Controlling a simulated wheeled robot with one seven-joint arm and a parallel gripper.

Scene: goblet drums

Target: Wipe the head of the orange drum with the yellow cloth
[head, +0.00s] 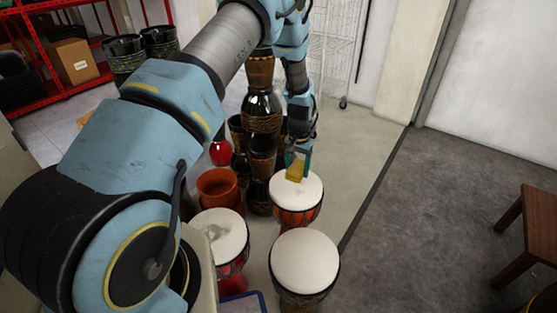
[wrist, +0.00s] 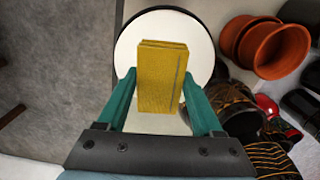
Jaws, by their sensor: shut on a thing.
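The orange drum (head: 296,206) stands in the middle of the head view, with a white round head that also shows in the wrist view (wrist: 202,42). My gripper (head: 298,163) is over this drum, pointing down. It is shut on the yellow cloth (wrist: 160,75), a folded block held between the two green fingers in the wrist view. In the head view the cloth (head: 295,172) is at the far part of the drum head. I cannot tell whether it touches the skin. The part of the head behind the cloth and fingers is hidden.
A red drum (head: 222,235) with a greyish mark on its head stands front left, and a dark drum (head: 305,262) in front. Terracotta pots (head: 219,188) and stacked dark drums (head: 262,115) crowd the left and back. A wooden stool (head: 530,235) is far right; floor between is clear.

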